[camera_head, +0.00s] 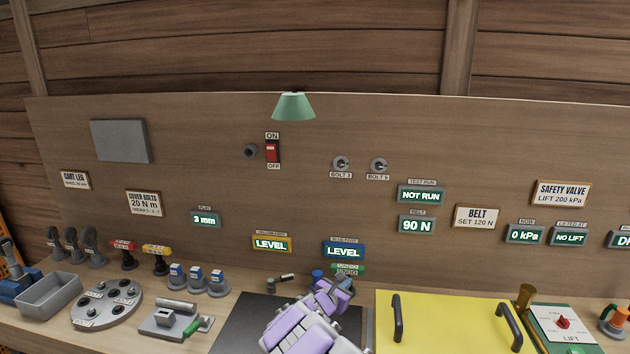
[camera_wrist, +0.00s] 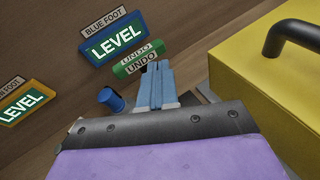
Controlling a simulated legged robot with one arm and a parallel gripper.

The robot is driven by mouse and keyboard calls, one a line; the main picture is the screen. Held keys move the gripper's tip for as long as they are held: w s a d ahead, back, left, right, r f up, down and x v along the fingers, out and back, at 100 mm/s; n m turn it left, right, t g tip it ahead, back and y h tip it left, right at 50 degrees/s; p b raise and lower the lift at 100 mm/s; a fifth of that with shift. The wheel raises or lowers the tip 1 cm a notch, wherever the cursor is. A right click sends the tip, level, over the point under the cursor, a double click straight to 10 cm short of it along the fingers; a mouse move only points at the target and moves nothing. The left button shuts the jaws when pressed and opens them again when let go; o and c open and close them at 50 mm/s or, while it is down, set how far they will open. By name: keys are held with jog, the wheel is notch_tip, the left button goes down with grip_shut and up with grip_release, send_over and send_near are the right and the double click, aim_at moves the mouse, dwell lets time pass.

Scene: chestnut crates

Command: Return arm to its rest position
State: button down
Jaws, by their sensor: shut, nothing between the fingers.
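My gripper shows at the bottom middle of the head view (camera_head: 340,284), at the end of my purple and white arm. It is above the workbench, close to the back panel and left of a yellow cover. In the wrist view its blue fingers (camera_wrist: 155,72) are shut together with nothing between them. The fingertips are near the green UNDO label (camera_wrist: 138,62); I cannot tell whether they touch it. A blue knob-like piece (camera_wrist: 112,99) stands just left of the fingers. The blue foot display (camera_wrist: 116,42) above reads LEVEL.
The yellow cover (camera_head: 447,322) with two dark handles (camera_head: 397,318) lies right of my gripper. A black mat (camera_head: 250,322) is under my arm. Left are a round grey plate (camera_head: 107,304), a grey tray (camera_head: 48,296) and a clamp (camera_head: 176,321). A green lamp (camera_head: 293,106) juts from the panel.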

jog(key=s+d+r+m+g+h, duration=0.5)
jog(key=s+d+r+m, duration=0.6)
jog(key=d, duration=0.4)
jog(key=s+d+r+m+g+y, duration=0.1)
jog(key=s+d+r+m+g, duration=0.2)
jog(key=s, duration=0.5)
jog(key=s+d+r+m+g, duration=0.25)
jog(key=s+d+m, duration=0.2)
jog(key=s, duration=0.35)
jog(key=s+a+f+m+g+y, duration=0.2)
jog(key=s+m, duration=0.1)
jog(key=s, duration=0.5)
jog(key=s+a+f+m+g+y, duration=0.1)
jog(key=s+m+y, duration=0.15)
jog(key=s, duration=0.55)
jog(key=s+a+f+m+y, duration=0.2)
jog(key=s+a+y, duration=0.1)
jog(key=s+a, duration=0.4)
jog(key=s+a+f+m+g+y, duration=0.1)
jog(key=s+a+y, duration=0.3)
jog(key=s+a, duration=0.4)
jog(key=shift+s+f+m, duration=0.4)
jog(key=shift+s+f, duration=0.1)
jog(key=shift+s, duration=0.1)
jog(key=shift+y, duration=0.25)
